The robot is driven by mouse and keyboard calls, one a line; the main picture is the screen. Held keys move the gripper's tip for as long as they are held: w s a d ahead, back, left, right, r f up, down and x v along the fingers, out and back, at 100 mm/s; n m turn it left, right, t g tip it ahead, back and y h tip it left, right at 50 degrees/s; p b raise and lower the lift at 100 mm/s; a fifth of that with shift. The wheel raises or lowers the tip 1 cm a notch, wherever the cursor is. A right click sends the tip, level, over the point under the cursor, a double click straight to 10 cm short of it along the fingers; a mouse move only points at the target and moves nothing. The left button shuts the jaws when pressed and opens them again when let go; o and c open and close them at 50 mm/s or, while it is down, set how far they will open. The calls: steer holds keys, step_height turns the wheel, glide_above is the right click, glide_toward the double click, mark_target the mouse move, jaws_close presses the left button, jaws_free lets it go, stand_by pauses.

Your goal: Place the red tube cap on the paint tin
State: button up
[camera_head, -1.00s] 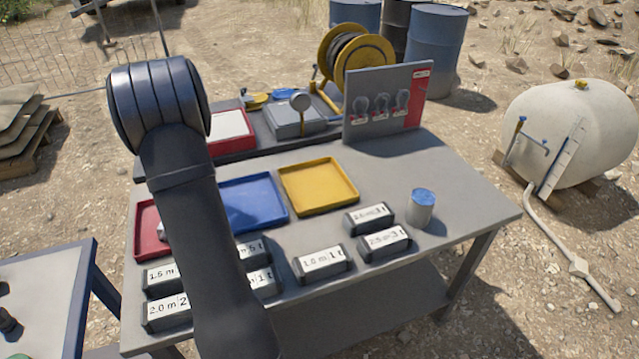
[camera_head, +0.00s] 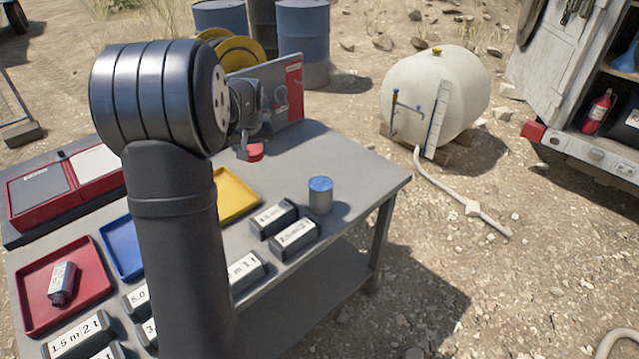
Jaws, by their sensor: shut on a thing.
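The red tube cap (camera_head: 256,151) is small and shows just below my gripper (camera_head: 246,149), beyond the yellow tray. My gripper is shut on the cap, partly hidden behind my own arm. The cap appears held above the table, but its exact height cannot be told. The paint tin (camera_head: 320,197) is a small grey cylinder with a blue top, standing upright on the grey table to the right of and nearer than the cap. The gripper and cap are apart from the tin.
Several dark labelled blocks (camera_head: 294,237) stand close to the tin's left. A yellow tray (camera_head: 236,194), a blue tray (camera_head: 120,247) and a red tray (camera_head: 66,284) lie further left. An upright panel (camera_head: 293,92) stands at the back. The table (camera_head: 360,165) is clear behind the tin.

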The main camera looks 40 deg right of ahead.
steer(key=s+d+r+m, duration=0.1)
steer(key=s+d, duration=0.4)
steer(key=s, duration=0.3)
steer(key=s+d+m+g+h, duration=0.1)
steer(key=s+d+m, duration=0.1)
steer(key=s+d, duration=0.45)
steer(key=s+d+r+m, duration=0.1)
steer(key=s+d, duration=0.2)
steer(key=s, duration=0.6)
glide_above(321, 182)
steer(key=s+a, duration=0.1)
step_height(321, 182, down, 7)
steer(key=shift+a+f, duration=0.1)
steer(key=shift+w+f, duration=0.15)
steer(key=shift+f, duration=1.9)
steer(key=shift+f, duration=0.15)
steer(key=o, duration=0.9)
steer(key=shift+o, duration=0.2)
